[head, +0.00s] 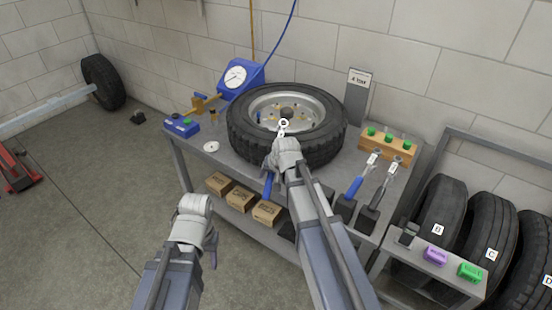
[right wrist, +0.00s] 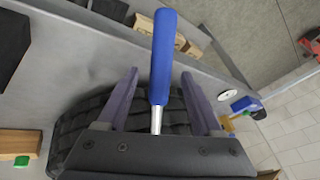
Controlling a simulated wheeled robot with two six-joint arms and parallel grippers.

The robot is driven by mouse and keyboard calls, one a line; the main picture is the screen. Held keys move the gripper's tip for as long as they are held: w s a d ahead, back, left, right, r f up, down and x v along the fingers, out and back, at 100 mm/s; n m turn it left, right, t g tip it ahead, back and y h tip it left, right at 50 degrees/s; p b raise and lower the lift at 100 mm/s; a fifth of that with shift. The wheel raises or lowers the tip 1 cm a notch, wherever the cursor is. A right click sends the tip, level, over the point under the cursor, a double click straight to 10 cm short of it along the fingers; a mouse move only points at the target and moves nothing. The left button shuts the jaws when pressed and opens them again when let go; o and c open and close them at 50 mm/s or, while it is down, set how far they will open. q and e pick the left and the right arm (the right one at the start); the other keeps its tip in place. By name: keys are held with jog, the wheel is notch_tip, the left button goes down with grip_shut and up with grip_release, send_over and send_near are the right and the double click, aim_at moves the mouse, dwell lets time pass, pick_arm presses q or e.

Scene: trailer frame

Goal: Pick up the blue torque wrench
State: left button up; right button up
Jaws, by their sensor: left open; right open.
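A wrench with a blue handle (head: 268,187) is at my right gripper (head: 271,167), in front of the tire; its ring-shaped head (head: 284,123) shows above the gripper. In the right wrist view the blue handle (right wrist: 164,55) and its metal shaft (right wrist: 156,120) lie between the two open fingers (right wrist: 160,73), with gaps on both sides. A second blue-handled wrench (head: 354,187) lies on the bench to the right, beside a dark-handled one (head: 376,192). My left gripper (head: 211,247) is open and empty, low in front of the bench.
A tire (head: 245,137) lies flat on the grey bench (head: 190,150). A blue gauge (head: 236,77) stands behind it. A wooden block with green pieces (head: 388,146) is at the back right. Cardboard boxes (head: 240,198) sit on the lower shelf. Racked tires (head: 488,245) stand right.

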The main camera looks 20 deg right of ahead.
jog(key=shift+b+x, duration=0.45)
jog(key=shift+x, duration=0.55)
jog(key=shift+r, duration=0.1)
jog(key=shift+c, duration=0.3)
grip_shut()
